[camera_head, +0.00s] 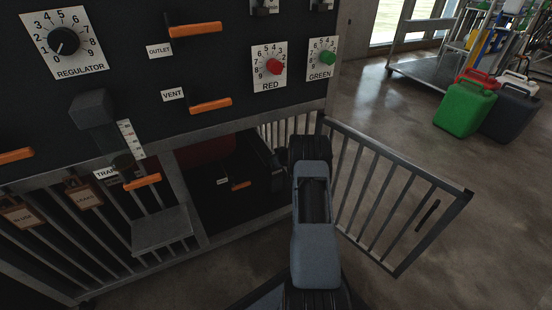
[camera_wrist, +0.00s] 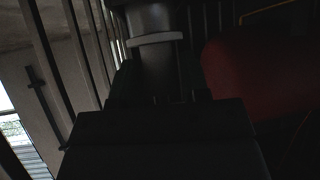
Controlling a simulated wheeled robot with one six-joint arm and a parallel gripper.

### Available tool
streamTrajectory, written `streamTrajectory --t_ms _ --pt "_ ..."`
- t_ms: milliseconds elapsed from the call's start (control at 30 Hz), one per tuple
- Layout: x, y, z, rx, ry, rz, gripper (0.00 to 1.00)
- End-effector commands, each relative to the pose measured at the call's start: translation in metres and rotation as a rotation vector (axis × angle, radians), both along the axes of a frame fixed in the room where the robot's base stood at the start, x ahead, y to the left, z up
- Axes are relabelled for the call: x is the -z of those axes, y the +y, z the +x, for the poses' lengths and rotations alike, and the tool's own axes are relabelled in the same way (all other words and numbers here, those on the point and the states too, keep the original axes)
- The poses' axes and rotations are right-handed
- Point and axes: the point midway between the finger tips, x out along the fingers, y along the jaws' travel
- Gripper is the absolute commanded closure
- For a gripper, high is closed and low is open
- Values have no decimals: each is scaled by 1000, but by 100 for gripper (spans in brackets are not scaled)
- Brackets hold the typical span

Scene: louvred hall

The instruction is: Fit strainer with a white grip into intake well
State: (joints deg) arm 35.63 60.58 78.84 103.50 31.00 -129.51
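My arm reaches down into the open lower bay of the black panel in the head view; its end is hidden there in shadow. In the wrist view my gripper (camera_wrist: 158,92) is a dark shape, and its fingers are too dark to tell apart. Just beyond it is a dark cylinder with a pale band (camera_wrist: 155,39). This may be the strainer with its white grip, but I cannot tell whether my gripper holds it. I cannot make out the intake well in either view.
A barred gate (camera_head: 388,200) stands open to the right of my arm. A large red rounded body (camera_wrist: 255,75) fills the right of the wrist view. Bars line its left side. Green and dark jerrycans (camera_head: 465,110) stand on the floor beyond; open floor lies between.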

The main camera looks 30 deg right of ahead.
Motion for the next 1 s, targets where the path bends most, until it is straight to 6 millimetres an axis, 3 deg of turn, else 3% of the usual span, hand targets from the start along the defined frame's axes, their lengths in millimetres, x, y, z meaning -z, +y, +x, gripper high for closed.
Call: streamTrajectory --t_ms 167,433,1000 --pt "0 0 0 0 0 0 42" --pt "-3 0 -1 1 0 -1 42" --pt "-58 -2 -30 1 0 -1 42"
